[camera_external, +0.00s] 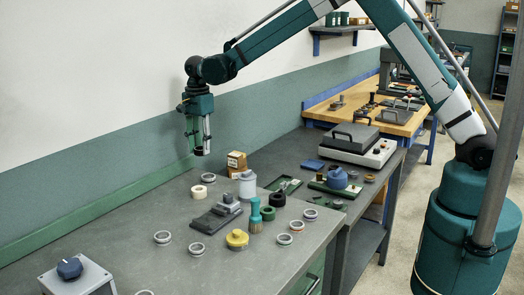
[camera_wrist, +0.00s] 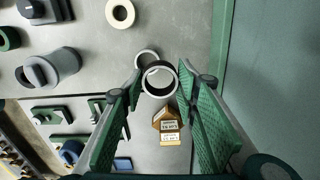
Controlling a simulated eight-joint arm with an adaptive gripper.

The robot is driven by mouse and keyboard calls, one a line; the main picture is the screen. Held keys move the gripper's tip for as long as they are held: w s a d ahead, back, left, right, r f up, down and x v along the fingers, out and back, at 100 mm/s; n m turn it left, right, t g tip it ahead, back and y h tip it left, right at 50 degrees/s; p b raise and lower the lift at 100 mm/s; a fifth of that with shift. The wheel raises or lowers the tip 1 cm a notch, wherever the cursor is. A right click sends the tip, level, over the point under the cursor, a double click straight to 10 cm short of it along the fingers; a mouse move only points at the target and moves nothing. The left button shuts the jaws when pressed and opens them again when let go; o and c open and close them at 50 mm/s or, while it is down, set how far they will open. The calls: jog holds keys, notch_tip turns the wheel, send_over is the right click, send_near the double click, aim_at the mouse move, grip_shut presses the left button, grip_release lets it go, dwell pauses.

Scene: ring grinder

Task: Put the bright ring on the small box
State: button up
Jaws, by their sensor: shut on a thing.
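My gripper (camera_external: 200,151) is raised above the far part of the grey bench, pointing down. In the wrist view, its green-padded fingers (camera_wrist: 160,83) are closed on a bright metal ring (camera_wrist: 158,93), one on each side. The ring is small and hard to make out in the external view. The small box (camera_external: 236,163) is brown cardboard with a label and stands on the bench, to the right of and below the gripper in the external view. In the wrist view the small box (camera_wrist: 168,125) appears just below the held ring, apart from it.
A grey ring (camera_external: 208,177) lies near the box, with a cream ring (camera_external: 199,191) to its left. A grey canister (camera_external: 247,184) stands just in front of the box. The wall runs behind.

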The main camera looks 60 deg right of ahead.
jog(key=r+p, duration=0.1)
jog(key=r, duration=0.1)
send_over(236, 154)
jog(key=shift+d+f, duration=0.2)
jog(key=shift+d, duration=0.05)
jog(key=shift+f, duration=3.15)
jog(key=shift+f+p, duration=0.3)
jog(key=shift+f, duration=1.55)
jog(key=shift+f, duration=0.15)
jog(key=o, duration=0.9)
jog(key=shift+o, duration=0.2)
